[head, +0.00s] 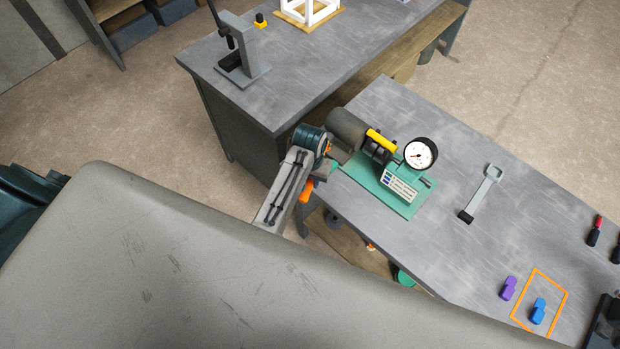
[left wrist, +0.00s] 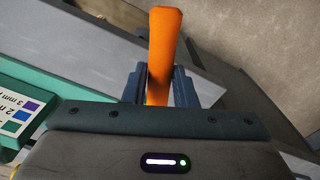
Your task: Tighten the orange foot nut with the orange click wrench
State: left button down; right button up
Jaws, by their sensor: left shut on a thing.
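The orange click wrench (head: 306,190) shows in the head view only as a short orange piece beside the end of my left arm. In the left wrist view its orange handle (left wrist: 165,50) stands between the two fingers. My left gripper (left wrist: 158,90) is shut on this handle. In the head view the gripper (head: 318,172) is partly covered by my own arm, at the left edge of the near bench. The wrench's working end is hidden. I cannot make out the orange foot nut. My right gripper is not in view.
A green tester with a dial (head: 403,186) stands close right of my left gripper. A grey tool (head: 481,192), a purple block (head: 508,288) and a blue block (head: 538,311) lie farther right. The far bench bears a press (head: 240,65) and a white frame (head: 308,14).

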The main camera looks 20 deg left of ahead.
pick_arm(q)
jog(key=shift+f, duration=0.4)
jog(key=shift+f+b, duration=0.35)
jog(key=shift+f, duration=0.15)
jog(key=shift+p, duration=0.35)
jog(key=shift+f, duration=0.1)
